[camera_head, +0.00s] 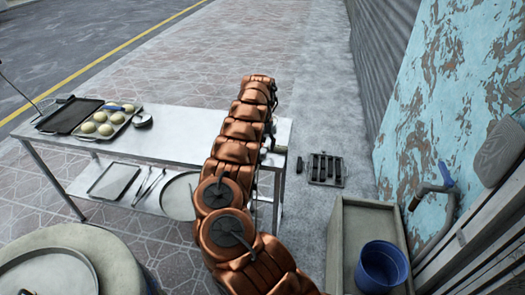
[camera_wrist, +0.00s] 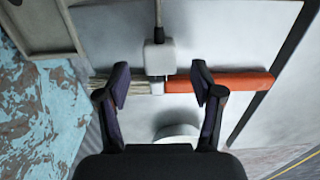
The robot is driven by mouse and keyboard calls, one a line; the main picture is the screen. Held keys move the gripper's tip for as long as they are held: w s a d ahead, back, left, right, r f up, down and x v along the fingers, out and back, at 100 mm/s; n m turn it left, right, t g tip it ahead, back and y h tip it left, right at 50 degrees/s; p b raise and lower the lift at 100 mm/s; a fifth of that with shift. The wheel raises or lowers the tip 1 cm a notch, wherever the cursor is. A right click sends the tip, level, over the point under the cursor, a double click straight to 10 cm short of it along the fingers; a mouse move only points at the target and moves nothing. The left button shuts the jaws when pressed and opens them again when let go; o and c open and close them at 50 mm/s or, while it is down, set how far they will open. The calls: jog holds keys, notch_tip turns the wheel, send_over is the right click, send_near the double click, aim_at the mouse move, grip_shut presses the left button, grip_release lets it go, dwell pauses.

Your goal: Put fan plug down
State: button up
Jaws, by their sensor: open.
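In the wrist view my gripper (camera_wrist: 162,82) is open, with its two dark fingers spread apart. Between and just beyond the fingertips is a pale grey block with a cord running up from it, which looks like the fan plug (camera_wrist: 159,57). Neither finger appears to touch it. The plug overlaps a brush-like tool with an orange-red handle (camera_wrist: 222,82) in this view; whether they touch is unclear. A pale surface lies behind them. In the head view my copper arm reaches over the right end of the metal table (camera_head: 183,124) and hides most of the gripper area; the plug cannot be made out there.
A tray of dough balls (camera_head: 89,130), a dark griddle (camera_head: 69,114) and a small scoop (camera_head: 142,120) sit on the table's left part. A stone basin (camera_head: 343,248) holds a blue bucket (camera_head: 381,266) at right. A floor grate (camera_head: 326,168) lies beyond. The table's middle is clear.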

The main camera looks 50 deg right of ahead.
jog(key=shift+f, duration=0.95)
jog(key=shift+c, duration=0.3)
grip_shut()
jog(key=shift+r, duration=0.1)
